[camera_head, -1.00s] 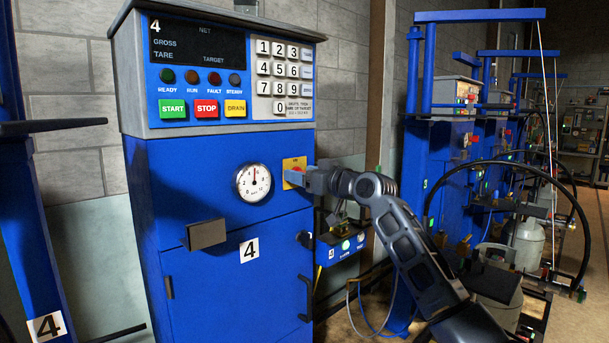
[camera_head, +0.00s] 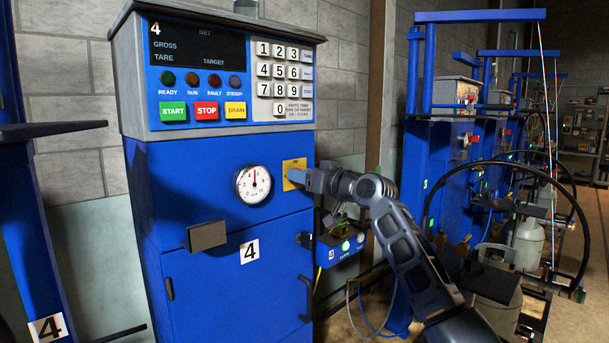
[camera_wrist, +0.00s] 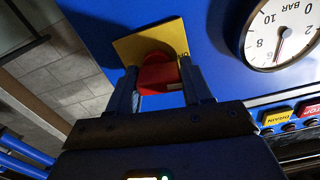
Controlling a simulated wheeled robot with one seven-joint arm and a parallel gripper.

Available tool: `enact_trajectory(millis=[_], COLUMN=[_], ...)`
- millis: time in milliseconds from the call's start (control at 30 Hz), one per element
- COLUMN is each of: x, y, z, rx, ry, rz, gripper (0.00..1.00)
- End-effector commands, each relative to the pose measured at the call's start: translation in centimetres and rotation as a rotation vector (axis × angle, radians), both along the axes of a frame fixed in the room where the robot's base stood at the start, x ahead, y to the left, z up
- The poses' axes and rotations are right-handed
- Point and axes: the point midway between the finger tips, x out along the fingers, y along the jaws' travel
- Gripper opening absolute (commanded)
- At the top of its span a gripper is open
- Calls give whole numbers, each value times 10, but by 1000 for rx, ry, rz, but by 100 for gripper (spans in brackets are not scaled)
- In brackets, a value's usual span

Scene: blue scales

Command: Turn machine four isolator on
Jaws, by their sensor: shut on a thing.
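Machine four (camera_head: 225,200) is a blue cabinet with a "4" label on its door. Its isolator is a red knob (camera_wrist: 158,74) on a yellow plate (camera_wrist: 140,43), and the plate also shows in the head view (camera_head: 293,165), right of the gauge. My gripper (camera_wrist: 162,88) is shut on the red knob, with one finger on each side of it. In the head view my gripper (camera_head: 296,177) reaches the plate from the right and hides the knob. The knob's exact turn angle and any markings cannot be read.
A round pressure gauge (camera_head: 253,182) sits left of the plate. Above is a dark display (camera_head: 195,42) with start, stop and drain buttons. A small box with a green light (camera_head: 340,248) is below my arm. Other blue machines (camera_head: 455,170) stand to the right.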

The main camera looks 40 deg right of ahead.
Motion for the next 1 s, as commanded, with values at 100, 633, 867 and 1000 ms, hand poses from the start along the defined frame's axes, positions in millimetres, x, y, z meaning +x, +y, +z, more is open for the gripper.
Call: enact_trajectory(millis=[100,633,867,1000], x=[0,0,0,0], y=[1,-2,-3,-4], z=[2,3,4,3], rx=[97,599,815,949], ry=[4,21,29,35], rz=[1,1,0,0], gripper=[19,19,19,19])
